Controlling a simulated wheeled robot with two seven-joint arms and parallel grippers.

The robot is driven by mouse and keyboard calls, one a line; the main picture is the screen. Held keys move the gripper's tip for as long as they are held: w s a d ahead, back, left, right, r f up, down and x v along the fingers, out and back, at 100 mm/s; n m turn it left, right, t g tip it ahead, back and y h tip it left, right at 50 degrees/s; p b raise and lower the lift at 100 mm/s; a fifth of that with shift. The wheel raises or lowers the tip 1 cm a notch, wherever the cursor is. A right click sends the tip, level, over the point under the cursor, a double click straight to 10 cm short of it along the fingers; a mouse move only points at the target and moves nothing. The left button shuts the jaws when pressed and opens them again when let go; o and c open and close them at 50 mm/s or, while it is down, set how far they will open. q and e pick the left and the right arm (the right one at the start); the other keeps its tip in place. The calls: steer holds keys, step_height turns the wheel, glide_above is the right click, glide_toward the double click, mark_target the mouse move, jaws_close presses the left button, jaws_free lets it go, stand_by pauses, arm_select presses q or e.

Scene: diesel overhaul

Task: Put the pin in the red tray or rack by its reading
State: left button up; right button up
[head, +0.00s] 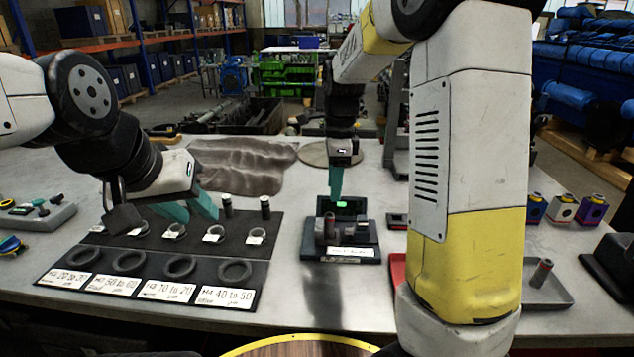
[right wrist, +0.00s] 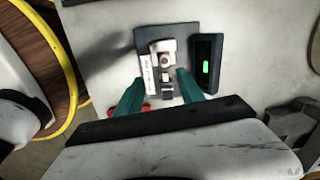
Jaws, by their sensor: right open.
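A grey cylindrical pin (head: 330,226) appears to stand on the dark gauge stand (head: 368,253), whose small display (head: 348,204) glows green; its reading is too small to read. My right gripper (head: 336,190) is open above the stand. In the right wrist view its teal fingers (right wrist: 160,92) are spread, with the gauge (right wrist: 163,62) beyond them. The red tray (head: 397,272) is mostly hidden behind my right arm. The black rack (head: 150,262) has rings and range labels. My left gripper (head: 190,210) is open and empty above the rack's back part.
Two dark pins (head: 227,206) (head: 265,208) stand at the rack's back right. Small boxes (head: 563,209) stand at the right. A crumpled cloth (head: 240,165) lies behind the rack.

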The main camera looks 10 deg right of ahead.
mark_target(330, 214)
steer(key=shift+w+a+f+m, duration=0.4)
steer(key=shift+w+f+m, duration=0.2)
steer(key=shift+w+f, duration=0.15)
steer(key=shift+f, duration=4.55)
jaws_close()
steer(key=shift+r, duration=3.3)
